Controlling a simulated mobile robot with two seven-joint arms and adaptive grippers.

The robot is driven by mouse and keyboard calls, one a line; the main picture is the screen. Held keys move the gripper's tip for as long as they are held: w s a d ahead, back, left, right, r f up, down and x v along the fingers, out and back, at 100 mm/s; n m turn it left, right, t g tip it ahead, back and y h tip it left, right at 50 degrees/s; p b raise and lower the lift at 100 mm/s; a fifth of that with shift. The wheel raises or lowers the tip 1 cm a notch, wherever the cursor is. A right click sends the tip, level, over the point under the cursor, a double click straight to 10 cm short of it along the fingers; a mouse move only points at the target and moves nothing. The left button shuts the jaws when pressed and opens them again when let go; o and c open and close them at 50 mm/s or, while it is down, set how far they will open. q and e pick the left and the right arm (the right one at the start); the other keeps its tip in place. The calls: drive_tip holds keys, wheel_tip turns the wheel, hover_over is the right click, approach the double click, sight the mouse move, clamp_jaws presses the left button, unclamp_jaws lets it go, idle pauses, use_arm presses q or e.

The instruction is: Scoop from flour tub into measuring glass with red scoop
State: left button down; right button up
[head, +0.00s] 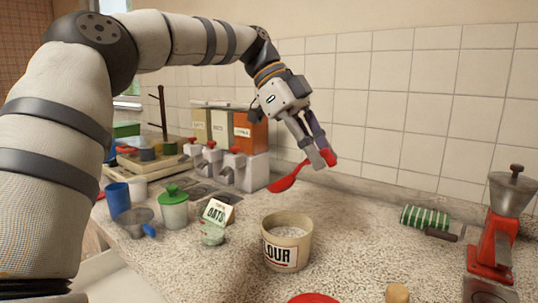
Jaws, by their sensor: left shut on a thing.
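My left gripper (322,160) is shut on the red scoop (287,182) by its handle end. It holds the scoop in the air above the counter, with the bowl out to the left. The flour tub (287,254), a tan round tub with a dark "FLOUR" label, stands below the scoop and holds pale flour. Scoop and tub are apart. A small greenish vessel (213,236) stands left of the tub, in front of an "OATS" card (219,212); I cannot tell whether it is the measuring glass. My right gripper is not in view.
A green-lidded jar (174,210), a grey funnel-like cup (136,222) and a blue cup (117,198) stand left. White dispensers with red taps (238,168) stand behind. A red grinder (493,240) and green striped item (426,218) are right. Counter right of the tub is mostly clear.

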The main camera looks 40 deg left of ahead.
sight(334, 162)
use_arm(q)
drive_tip(key=d, duration=0.1)
drive_tip(key=d+r+m+h, duration=0.1)
drive_tip(key=d, duration=0.1)
drive_tip(key=shift+d+g, duration=0.3)
wheel_tip(334, 162, down, 12)
drive_tip(key=a+y, duration=0.2)
drive_tip(key=d+r+y, duration=0.5)
drive_tip(key=r+y, duration=0.1)
drive_tip(key=r, duration=0.1)
drive_tip(key=shift+w+r+g, duration=0.2)
drive_tip(key=shift+r+g, duration=0.15)
drive_tip(key=shift+g, duration=0.05)
idle(0.4)
idle(0.3)
